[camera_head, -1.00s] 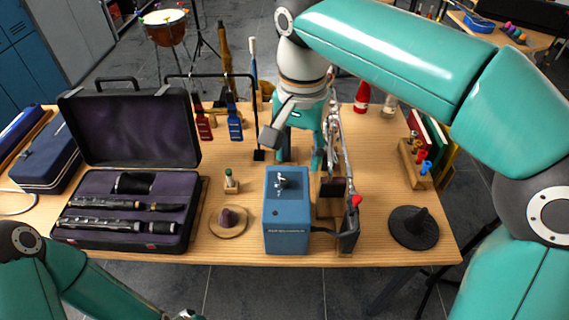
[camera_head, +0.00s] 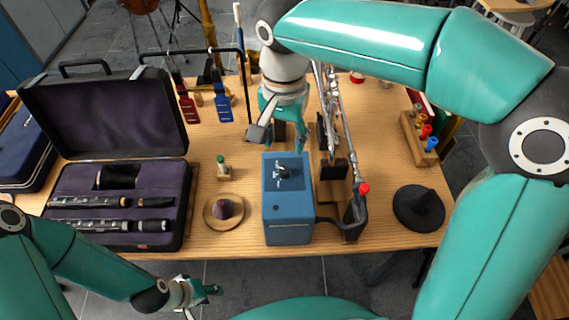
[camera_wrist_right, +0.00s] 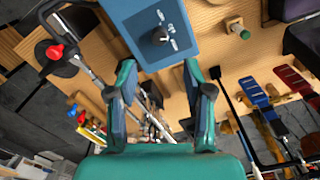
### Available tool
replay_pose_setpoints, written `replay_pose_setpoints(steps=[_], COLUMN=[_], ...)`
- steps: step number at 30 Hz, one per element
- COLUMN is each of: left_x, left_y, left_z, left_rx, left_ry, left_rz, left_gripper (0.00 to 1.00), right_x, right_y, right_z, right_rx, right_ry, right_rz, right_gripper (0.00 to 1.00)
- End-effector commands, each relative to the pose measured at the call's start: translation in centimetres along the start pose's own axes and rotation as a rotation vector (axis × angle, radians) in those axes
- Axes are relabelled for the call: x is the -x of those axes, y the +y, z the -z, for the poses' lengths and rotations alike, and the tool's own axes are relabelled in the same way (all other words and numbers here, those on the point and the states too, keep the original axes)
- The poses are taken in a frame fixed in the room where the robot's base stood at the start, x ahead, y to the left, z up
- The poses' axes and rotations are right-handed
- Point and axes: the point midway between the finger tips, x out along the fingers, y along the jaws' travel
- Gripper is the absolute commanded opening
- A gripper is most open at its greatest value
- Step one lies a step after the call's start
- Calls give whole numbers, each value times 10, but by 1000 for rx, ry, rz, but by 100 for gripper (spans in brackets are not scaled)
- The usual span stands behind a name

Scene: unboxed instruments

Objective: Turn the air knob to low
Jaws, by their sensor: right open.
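The blue box (camera_head: 287,220) stands at the table's front middle. The dark air knob (camera_head: 284,172) sits on its top face, with white markings around it. In the right wrist view the knob (camera_wrist_right: 160,36) is ahead of the fingertips, on the blue top (camera_wrist_right: 190,20); its pointer direction is too small to read. My right gripper (camera_head: 283,138) is behind the box in the head view, pointing down. In the right wrist view my right gripper (camera_wrist_right: 159,72) is open and empty, its fingers apart from the knob. My left gripper (camera_head: 208,293) is low, in front of the table edge.
A silver instrument on a stand (camera_head: 340,120) rises just right of the box, with a hose between them. A black cone (camera_head: 418,207) is at right. A small round-based stand (camera_head: 224,210) and an open clarinet case (camera_head: 118,205) are at left.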

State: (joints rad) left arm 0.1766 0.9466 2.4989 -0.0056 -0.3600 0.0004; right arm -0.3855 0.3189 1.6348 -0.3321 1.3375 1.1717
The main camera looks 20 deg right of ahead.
Motion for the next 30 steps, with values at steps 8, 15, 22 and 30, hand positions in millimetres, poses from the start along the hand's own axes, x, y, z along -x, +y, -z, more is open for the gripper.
replay_pose_setpoints(steps=[8,15,22,30], left_x=[-2,-2,-2,-2], left_y=[-1,-1,-1,-1], left_z=[0,0,0,0], left_rx=[0,0,0,0], left_ry=[0,0,0,0], left_rz=[0,0,0,0], left_gripper=[40,40,40,40], right_x=[-58,-85,-90,-90], right_y=[1,0,0,-1], right_z=[0,0,0,0], right_rx=[0,2,2,3], right_ry=[-2,0,0,0], right_rz=[-4,-2,0,0], right_gripper=[51,51,51,31])
